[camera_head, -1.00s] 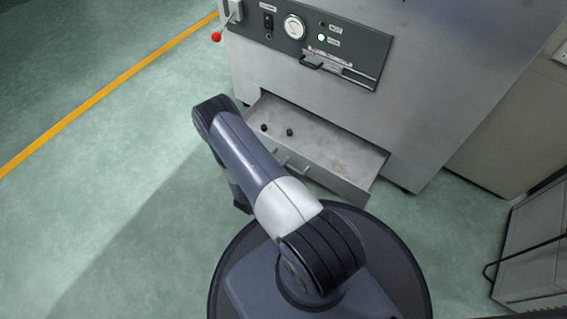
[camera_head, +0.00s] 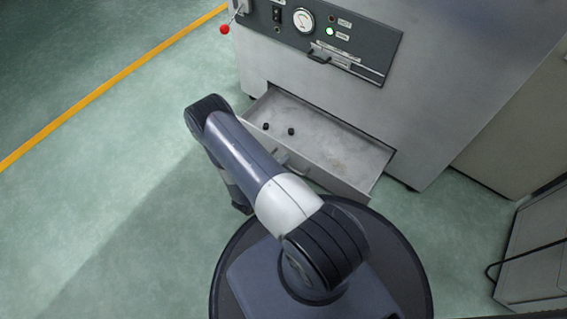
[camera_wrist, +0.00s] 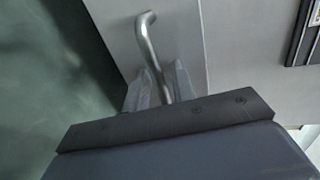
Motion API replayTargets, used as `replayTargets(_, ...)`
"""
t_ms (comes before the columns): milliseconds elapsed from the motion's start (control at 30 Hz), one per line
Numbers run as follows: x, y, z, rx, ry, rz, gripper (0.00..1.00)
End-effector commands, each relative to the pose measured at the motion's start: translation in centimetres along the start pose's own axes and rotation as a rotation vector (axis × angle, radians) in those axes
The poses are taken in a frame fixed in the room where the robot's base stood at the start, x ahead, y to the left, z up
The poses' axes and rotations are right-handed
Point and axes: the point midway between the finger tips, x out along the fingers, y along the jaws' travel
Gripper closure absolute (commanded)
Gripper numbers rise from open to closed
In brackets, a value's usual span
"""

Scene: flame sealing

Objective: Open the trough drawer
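The trough drawer (camera_head: 338,143) is a grey metal tray low in the front of the large grey machine. It stands pulled out, its inside showing two small dark round things. Its bar handle (camera_head: 297,168) is on the front panel, partly hidden by my arm in the head view. In the wrist view the silver bent handle (camera_wrist: 147,42) stands out from the drawer's grey front panel (camera_wrist: 112,32). My gripper (camera_wrist: 161,82) has one finger on each side of the handle bar, close against it.
The machine's control panel (camera_head: 340,35) with a gauge, a green light and a small handle is above the drawer. A red-knobbed lever (camera_head: 225,29) is at its left. A grey cabinet (camera_head: 535,250) stands at the right. Green floor is free on the left.

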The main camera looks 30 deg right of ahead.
Motion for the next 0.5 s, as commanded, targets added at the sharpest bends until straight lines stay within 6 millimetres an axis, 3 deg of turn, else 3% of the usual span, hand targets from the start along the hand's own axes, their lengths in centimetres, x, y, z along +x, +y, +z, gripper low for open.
replayTargets(233, -1.2, -0.1, 0.1, -0.001, -0.004, 0.000, 0.75)
replayTargets(500, -5.4, -0.2, 0.1, -0.002, -0.006, 0.001, 0.75)
